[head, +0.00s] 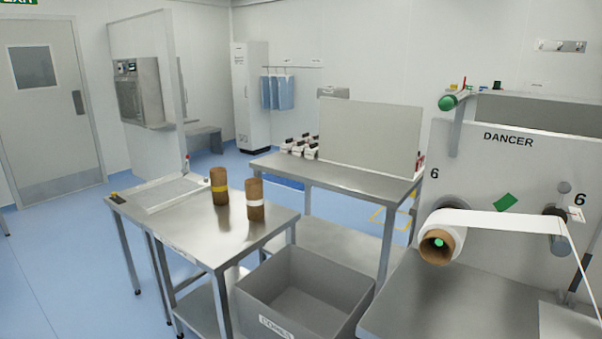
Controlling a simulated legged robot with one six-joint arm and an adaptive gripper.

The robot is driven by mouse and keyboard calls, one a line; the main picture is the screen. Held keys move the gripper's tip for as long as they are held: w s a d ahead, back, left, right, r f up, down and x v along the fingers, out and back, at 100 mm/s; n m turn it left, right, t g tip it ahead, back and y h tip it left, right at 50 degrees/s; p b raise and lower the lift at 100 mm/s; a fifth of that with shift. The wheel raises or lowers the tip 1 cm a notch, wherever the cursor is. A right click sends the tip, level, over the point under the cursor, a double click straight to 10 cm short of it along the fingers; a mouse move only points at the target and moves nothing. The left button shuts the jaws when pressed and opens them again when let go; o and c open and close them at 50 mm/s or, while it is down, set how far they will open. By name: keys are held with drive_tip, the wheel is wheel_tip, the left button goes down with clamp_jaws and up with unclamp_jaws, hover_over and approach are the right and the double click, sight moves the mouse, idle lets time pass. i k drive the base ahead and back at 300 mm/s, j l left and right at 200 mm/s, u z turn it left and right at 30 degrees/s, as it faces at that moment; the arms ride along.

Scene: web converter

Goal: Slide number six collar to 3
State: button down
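The converter panel marked DANCER (508,139) stands at the right. It bears a "6" at its left edge and another "6" beside a roller shaft (556,224). A round grey part (453,204) sits near the left "6", partly hidden by the white web roll (441,244). A small grey knob (565,187) and a small white tag (577,214) sit near the right "6". I cannot tell which part is the number six collar, and no scale mark "3" is readable. My gripper is not in view.
A steel table (185,236) at the left holds two brown cores (219,186) (255,199). A grey bin (305,295) stands at the front middle, beside a grey surface (430,310) below the roll. Another bench (335,181) stands behind. Blue floor is clear at the left.

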sight(563, 187)
drive_tip(key=l+z, duration=0.15)
drive_tip(key=z, duration=1.05)
